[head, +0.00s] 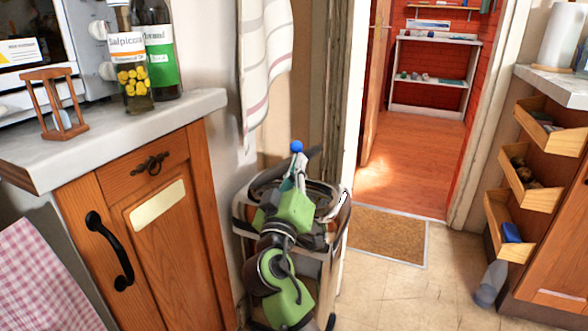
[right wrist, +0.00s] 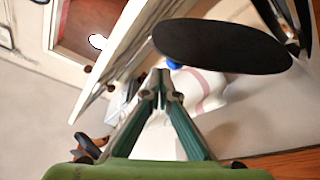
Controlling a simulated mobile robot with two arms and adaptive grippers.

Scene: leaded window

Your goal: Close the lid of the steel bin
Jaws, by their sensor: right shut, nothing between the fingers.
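The steel bin (head: 338,236) stands on the floor beside the wooden cabinet in the head view, largely covered by my right arm. Its dark rim shows around the arm. My right gripper (head: 298,170) is over the bin, shut and empty, with its fingers pointing away from me. A blue ball (head: 296,146) shows at the fingertips. In the right wrist view the shut fingertips (right wrist: 160,74) are close to the blue ball (right wrist: 173,64) and a dark oval disc (right wrist: 222,46), possibly the raised lid. I cannot tell whether they touch. My left gripper is not in view.
The cabinet (head: 165,235) and its counter (head: 195,108) stand left of the bin, with bottles and an hourglass on top. A striped towel (head: 263,60) hangs behind. A doorway with a doormat (head: 385,236) and open tiled floor lie to the right, before tilted drawers (head: 535,185).

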